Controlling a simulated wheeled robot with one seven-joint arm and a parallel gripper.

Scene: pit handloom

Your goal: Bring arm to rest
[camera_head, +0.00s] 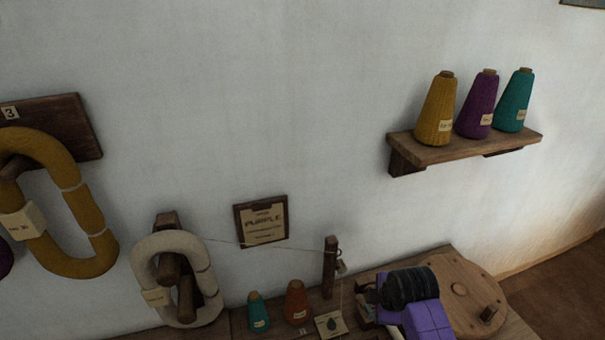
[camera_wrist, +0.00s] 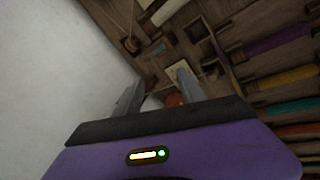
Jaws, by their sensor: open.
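My gripper (camera_wrist: 158,86) shows in the wrist view with its two grey fingers apart and nothing held between them. Beyond the fingers lie a small orange cone and wooden parts of a bench or loom. In the head view my purple and black arm end is at the lower right, over the wooden bench beside a round wooden disc (camera_head: 459,289). The fingers are not clear there.
A wall shelf (camera_head: 440,153) at upper right holds yellow, purple and teal cones. Small teal (camera_head: 258,312) and orange (camera_head: 297,303) cones stand near a wooden post (camera_head: 329,268). Yellow (camera_head: 72,268) and white (camera_head: 150,268) skeins hang at left. The upper wall is clear.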

